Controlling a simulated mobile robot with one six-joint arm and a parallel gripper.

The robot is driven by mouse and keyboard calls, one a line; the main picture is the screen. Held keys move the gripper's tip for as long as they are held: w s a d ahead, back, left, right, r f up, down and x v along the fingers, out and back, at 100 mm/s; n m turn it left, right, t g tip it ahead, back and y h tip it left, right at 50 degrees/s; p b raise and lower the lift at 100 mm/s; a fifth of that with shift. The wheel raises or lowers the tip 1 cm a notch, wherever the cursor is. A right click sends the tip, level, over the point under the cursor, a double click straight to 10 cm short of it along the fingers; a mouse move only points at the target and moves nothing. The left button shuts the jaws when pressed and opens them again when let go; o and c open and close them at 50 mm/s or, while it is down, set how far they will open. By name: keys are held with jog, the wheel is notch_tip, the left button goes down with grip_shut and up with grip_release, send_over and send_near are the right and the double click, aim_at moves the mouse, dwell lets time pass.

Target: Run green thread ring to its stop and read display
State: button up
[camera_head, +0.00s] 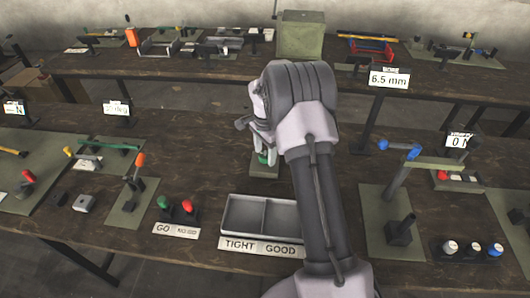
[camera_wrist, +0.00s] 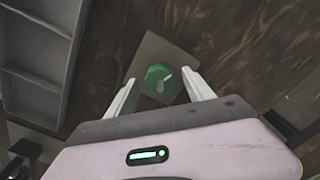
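The green thread ring (camera_wrist: 159,78) sits on a small olive plate (camera_wrist: 152,46) in the wrist view, with a pale mark on its top. My gripper (camera_wrist: 160,82) is open above it, one finger on each side, with gaps between the fingers and the ring. In the head view a bit of the green ring (camera_head: 263,157) shows below my gripper (camera_head: 262,143), and my arm hides much of that spot. Displays read "6.5 mm" (camera_head: 388,78) and "0 N" (camera_head: 459,141). The display at left centre (camera_head: 117,108) is too small to read.
A grey two-part tray (camera_head: 227,216) labelled TIGHT and GOOD stands in front, left of my arm. Green and red knobs (camera_head: 176,207) stand left of it. Lever fixtures (camera_head: 390,205) stand to the right and left. A back bench (camera_head: 200,68) holds more fixtures.

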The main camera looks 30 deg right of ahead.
aim_at(265, 155)
notch_tip(265, 155, up, 18)
jog(key=p, duration=0.5)
jog(key=shift+f, duration=0.25)
dwell(0.6)
jog(key=s+a+r+n+t+b, duration=0.3)
jog(key=s+a+r+n+b, duration=0.25)
jog(key=s+a+r, duration=0.65)
jog(key=s+a+f+n+t+y+b, duration=0.1)
jog(key=s+a+f+n, duration=0.2)
jog(key=s, duration=0.6)
jog(key=s+a+f+n+t+y+b, duration=0.1)
jog(key=s+a+f+n, duration=0.2)
jog(key=s, duration=0.7)
jog(key=shift+a+t, duration=0.4)
jog(key=shift+a, duration=0.7)
